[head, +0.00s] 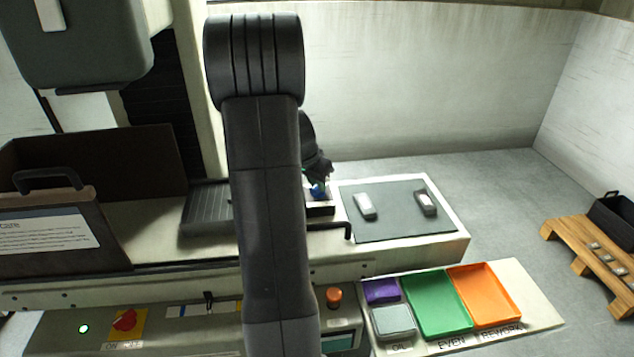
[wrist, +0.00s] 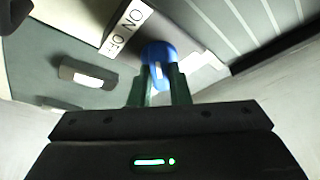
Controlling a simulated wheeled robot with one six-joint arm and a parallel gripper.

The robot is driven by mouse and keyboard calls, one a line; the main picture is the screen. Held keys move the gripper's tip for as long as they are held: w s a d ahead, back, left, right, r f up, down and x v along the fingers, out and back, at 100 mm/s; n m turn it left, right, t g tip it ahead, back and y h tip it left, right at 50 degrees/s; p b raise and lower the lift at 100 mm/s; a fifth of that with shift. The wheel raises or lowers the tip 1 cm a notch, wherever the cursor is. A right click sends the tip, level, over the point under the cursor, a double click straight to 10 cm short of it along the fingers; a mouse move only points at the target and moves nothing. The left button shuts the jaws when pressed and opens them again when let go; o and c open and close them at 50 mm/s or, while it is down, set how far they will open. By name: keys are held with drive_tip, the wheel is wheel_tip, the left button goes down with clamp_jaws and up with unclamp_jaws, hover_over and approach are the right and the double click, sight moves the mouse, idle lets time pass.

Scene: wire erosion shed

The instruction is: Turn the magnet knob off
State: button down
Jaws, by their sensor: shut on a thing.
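The blue magnet knob (wrist: 158,52) sits between the two green fingers of my gripper (wrist: 160,88) in the wrist view. The gripper is shut on the knob, and a pale mark shows on the knob between the fingertips. A white label reading ON and OFF (wrist: 126,26) lies beside the knob. In the head view, a small part of the blue knob (head: 317,190) shows at the right of my arm, beside the ribbed dark plate (head: 207,208). My arm hides most of the gripper and the area around the knob there.
A dark mat (head: 390,225) with two small blocks lies right of the knob. A black bent handle (head: 335,227) sticks out in front. Green (head: 437,306) and orange (head: 487,295) trays stand on the front shelf. A red switch (head: 125,319) is at the front left.

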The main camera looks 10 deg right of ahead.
drive_tip(key=n+y, duration=0.1)
drive_tip(key=n, duration=0.1)
drive_tip(key=n+t+p, duration=0.1)
drive_tip(key=n, duration=0.2)
drive_tip(key=shift+d+r+n+y, duration=0.15)
drive_tip(key=shift+n+y, duration=0.15)
drive_tip(key=shift+y, duration=0.1)
drive_tip(key=n+y, duration=0.1)
drive_tip(key=n, duration=0.2)
drive_tip(key=n+b, duration=0.1)
drive_tip(key=n+y+b, duration=0.1)
drive_tip(key=n, duration=0.1)
drive_tip(key=n+y, duration=0.1)
drive_tip(key=shift+d+f+n+b, duration=0.15)
drive_tip(key=shift+f+n+b, duration=0.1)
drive_tip(key=shift+n+b, duration=0.15)
drive_tip(key=shift+r+n+g+y+b, duration=0.15)
drive_tip(key=shift+n+y+b, duration=0.35)
drive_tip(key=shift+n, duration=0.6)
drive_tip(key=shift+n+g+y+b, duration=0.3)
drive_tip(key=shift+n+b, duration=0.35)
drive_tip(key=shift+n, duration=0.45)
drive_tip(key=c, duration=1.4)
unclamp_jaws()
drive_tip(key=shift+o, duration=0.2)
drive_tip(key=shift+r, duration=0.1)
